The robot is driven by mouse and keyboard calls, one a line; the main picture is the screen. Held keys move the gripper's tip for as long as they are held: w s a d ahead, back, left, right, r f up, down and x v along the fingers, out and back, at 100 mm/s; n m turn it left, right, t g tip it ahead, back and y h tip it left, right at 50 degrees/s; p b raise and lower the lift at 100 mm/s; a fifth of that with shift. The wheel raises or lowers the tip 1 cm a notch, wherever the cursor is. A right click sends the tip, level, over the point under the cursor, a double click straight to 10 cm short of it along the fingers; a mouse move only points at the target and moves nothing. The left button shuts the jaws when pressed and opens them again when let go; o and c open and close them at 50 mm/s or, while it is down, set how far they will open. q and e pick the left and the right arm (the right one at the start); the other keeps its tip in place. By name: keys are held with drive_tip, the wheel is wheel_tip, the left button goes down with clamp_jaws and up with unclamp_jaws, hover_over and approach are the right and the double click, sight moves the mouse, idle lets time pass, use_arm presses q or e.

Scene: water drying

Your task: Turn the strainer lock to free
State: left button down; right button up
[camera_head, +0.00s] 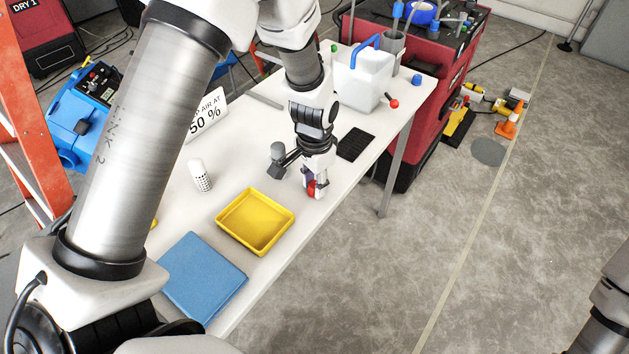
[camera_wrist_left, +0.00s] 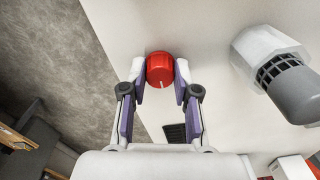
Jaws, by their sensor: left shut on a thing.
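A red round knob (camera_wrist_left: 160,69), which looks like the strainer lock, sits between the two fingers of my left gripper (camera_wrist_left: 160,78) in the left wrist view. The fingers are shut on its sides. A short white mark shows on the knob's face. In the head view the left gripper (camera_head: 315,178) reaches down at the table's front edge, and only a bit of the red knob (camera_head: 311,188) shows.
A yellow tray (camera_head: 226,222), a blue mat (camera_head: 202,282) and a white perforated cylinder (camera_head: 200,176) are left of the gripper on the white table (camera_head: 172,208). A black pad (camera_head: 356,144) and a white jug (camera_head: 360,85) with a blue handle are behind it.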

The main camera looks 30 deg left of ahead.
use_arm(q)
drive_tip(key=n+p, duration=0.3)
drive_tip(key=shift+r+n, duration=0.1)
drive_tip(key=shift+n, duration=0.3)
drive_tip(key=n+p, duration=0.2)
drive_tip(key=n, duration=0.2)
drive_tip(key=shift+s+n, duration=0.1)
drive_tip(key=shift+n, duration=0.2)
drive_tip(key=n+p, duration=0.2)
drive_tip(key=n, duration=0.3)
drive_tip(key=shift+f+n+p, duration=0.15)
drive_tip(key=shift+n+p, duration=0.25)
drive_tip(key=shift+n, duration=0.75)
drive_tip(key=shift+f+n+p, duration=0.1)
drive_tip(key=shift+n+p, duration=0.25)
drive_tip(key=shift+n, duration=0.8)
drive_tip(key=c, duration=0.9)
unclamp_jaws()
drive_tip(key=shift+o, duration=0.2)
